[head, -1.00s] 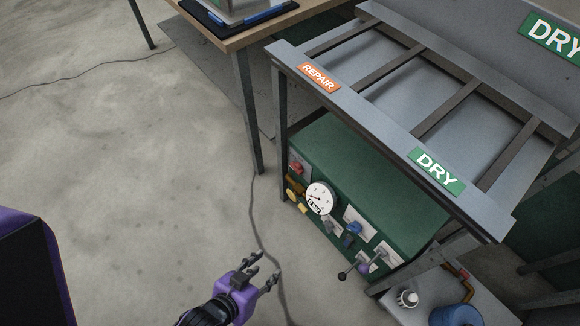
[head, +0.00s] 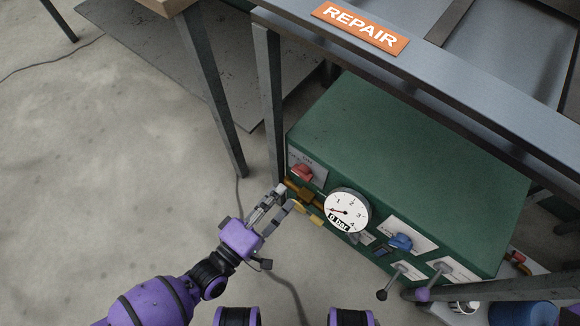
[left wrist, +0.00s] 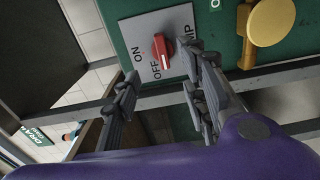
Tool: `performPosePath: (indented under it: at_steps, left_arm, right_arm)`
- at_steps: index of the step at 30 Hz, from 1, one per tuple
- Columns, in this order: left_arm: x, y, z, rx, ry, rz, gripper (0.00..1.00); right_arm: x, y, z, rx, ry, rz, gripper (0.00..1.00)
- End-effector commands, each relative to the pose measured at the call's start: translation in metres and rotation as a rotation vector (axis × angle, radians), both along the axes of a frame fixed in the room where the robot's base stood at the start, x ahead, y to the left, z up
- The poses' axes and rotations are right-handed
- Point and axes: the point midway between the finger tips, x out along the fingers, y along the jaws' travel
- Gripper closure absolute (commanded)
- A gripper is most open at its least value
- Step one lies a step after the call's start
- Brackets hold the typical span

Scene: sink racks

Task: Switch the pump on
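The pump switch is a red rotary knob (left wrist: 161,50) on a white plate (left wrist: 133,28) marked ON, OFF and PUMP, in the left wrist view. The knob's white mark appears to point toward OFF. In the head view the knob (head: 302,172) sits at the upper left of the green unit's front (head: 400,165). My left gripper (head: 280,198) is just in front of and below it, fingers parted. In the left wrist view the gripper's fingers (left wrist: 166,92) stand apart with nothing between them, short of the knob. My right gripper is not in view.
A round gauge (head: 347,211) reading 0 bar, a yellow handle (left wrist: 270,22), a blue knob (head: 400,243) and a lever (head: 383,294) share the panel. A rack with a REPAIR sign (head: 360,28) overhangs the unit. The floor at left is open.

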Motion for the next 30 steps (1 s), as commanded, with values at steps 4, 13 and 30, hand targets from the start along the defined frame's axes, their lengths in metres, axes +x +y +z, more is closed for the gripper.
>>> performPosePath:
  at_steps: [4,13,30]
  left_arm:
    - [0.011,-0.009,0.000,-0.017,0.010,0.000,0.60]
    - [0.049,-0.036,-0.001,-0.014,0.009,-0.001,0.60]
    - [0.062,-0.046,-0.001,-0.011,0.010,-0.001,0.73]
  right_arm:
    - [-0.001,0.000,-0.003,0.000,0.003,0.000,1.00]
    - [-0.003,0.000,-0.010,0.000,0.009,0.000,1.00]
    - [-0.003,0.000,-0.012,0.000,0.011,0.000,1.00]
